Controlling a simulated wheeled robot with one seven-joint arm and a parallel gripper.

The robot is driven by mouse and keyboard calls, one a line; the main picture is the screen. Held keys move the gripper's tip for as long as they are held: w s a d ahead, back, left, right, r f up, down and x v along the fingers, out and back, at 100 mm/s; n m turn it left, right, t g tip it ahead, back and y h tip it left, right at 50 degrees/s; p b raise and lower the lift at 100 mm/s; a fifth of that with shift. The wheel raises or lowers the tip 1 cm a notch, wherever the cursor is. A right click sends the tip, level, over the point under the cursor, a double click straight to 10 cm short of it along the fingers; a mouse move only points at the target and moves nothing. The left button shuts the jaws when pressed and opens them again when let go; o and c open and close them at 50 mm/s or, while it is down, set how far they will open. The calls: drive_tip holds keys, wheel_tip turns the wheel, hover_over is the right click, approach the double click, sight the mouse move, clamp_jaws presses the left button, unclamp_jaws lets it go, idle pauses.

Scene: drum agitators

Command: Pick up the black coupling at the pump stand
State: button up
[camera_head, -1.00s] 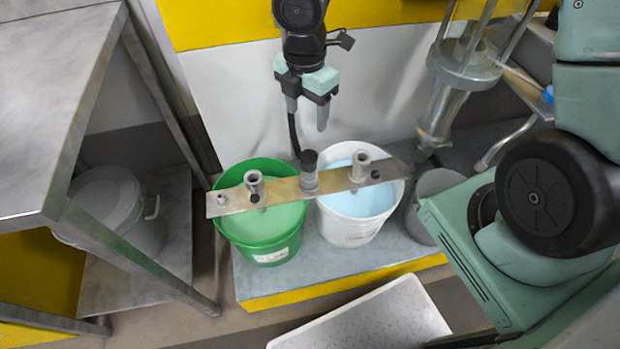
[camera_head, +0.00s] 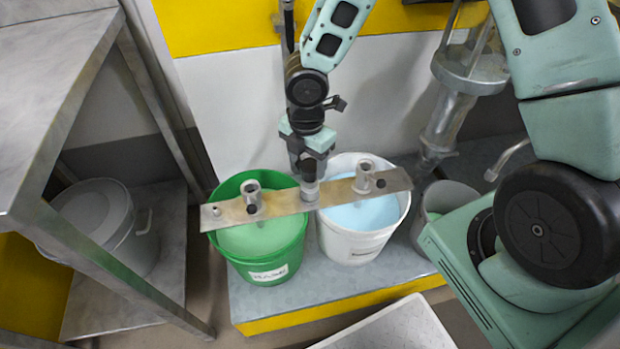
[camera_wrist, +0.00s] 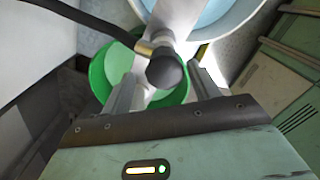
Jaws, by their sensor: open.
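The black coupling (camera_wrist: 166,71) shows in the wrist view as a dark round cap, with a brass fitting (camera_wrist: 147,48) and a black hose (camera_wrist: 75,14) beside it. It stands on the metal crossbar (camera_head: 283,207) between the green and white buckets. My gripper (camera_head: 309,165) is open and points down over the coupling in the head view, largely hiding it. In the wrist view the coupling lies between my two spread fingers (camera_wrist: 165,88). I cannot tell whether either finger touches it.
The crossbar also carries two upright metal tubes (camera_head: 252,196). Under it stand a green bucket (camera_head: 266,262) and a white bucket (camera_head: 351,245) of pale blue liquid. A grey bucket (camera_head: 432,215) and metal pump (camera_head: 450,110) are to the right. A steel table (camera_head: 50,90) stands left.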

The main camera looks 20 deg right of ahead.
drive_tip(key=f, duration=0.1)
drive_tip(key=f+b, duration=0.1)
drive_tip(key=f, duration=0.2)
drive_tip(key=shift+s+d+f+b, duration=0.2)
drive_tip(key=shift+d+f+b, duration=0.1)
drive_tip(key=shift+f+b, duration=0.1)
drive_tip(key=c, duration=1.2)
drive_tip(key=shift+r+p, duration=2.1)
drive_tip(key=shift+r, duration=2.95)
